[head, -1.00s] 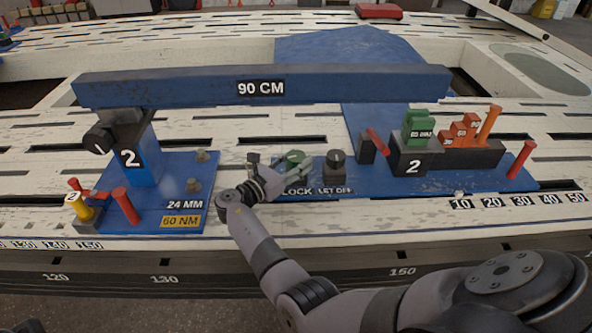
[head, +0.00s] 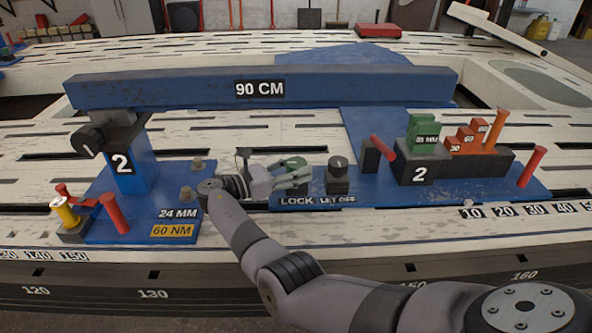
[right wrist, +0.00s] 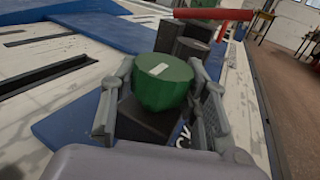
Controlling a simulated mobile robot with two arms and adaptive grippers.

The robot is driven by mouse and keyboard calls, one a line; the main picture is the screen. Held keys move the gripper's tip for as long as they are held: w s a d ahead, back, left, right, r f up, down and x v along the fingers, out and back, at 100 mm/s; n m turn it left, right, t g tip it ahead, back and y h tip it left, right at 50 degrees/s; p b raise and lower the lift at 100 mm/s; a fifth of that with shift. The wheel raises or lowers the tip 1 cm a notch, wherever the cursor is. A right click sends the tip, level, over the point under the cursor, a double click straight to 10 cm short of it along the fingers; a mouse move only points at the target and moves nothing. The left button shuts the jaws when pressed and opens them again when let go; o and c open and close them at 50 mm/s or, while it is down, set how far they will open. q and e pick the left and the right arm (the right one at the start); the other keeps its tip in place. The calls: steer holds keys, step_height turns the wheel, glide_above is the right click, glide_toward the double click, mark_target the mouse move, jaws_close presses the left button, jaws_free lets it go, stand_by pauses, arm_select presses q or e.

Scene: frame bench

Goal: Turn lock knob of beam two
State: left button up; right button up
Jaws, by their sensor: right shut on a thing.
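The green lock knob (head: 296,162) stands above the word LOCK on the front blue plate (head: 430,185). My right gripper (head: 300,174) reaches it from the left. In the right wrist view, the fingers (right wrist: 163,98) lie on both sides of the green knob (right wrist: 165,82) and are shut on it. A short white mark on the knob's top tilts slightly to the right. The blue beam (head: 180,91), labelled 90 CM, lies behind, above a blue post (head: 127,175) marked 2. My left gripper is out of view.
A black knob (head: 338,164) marked LET OFF stands just right of the green knob. Right of it are a red lever (head: 382,147) and a black block (head: 420,165) with green steps.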

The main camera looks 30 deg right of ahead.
mark_target(288, 171)
steer(key=shift+d, duration=0.1)
steer(key=o, duration=1.2)
steer(key=a, duration=0.7)
steer(key=shift+w+a, duration=0.1)
steer(key=shift+w, duration=0.25)
steer(key=shift+a, duration=0.2)
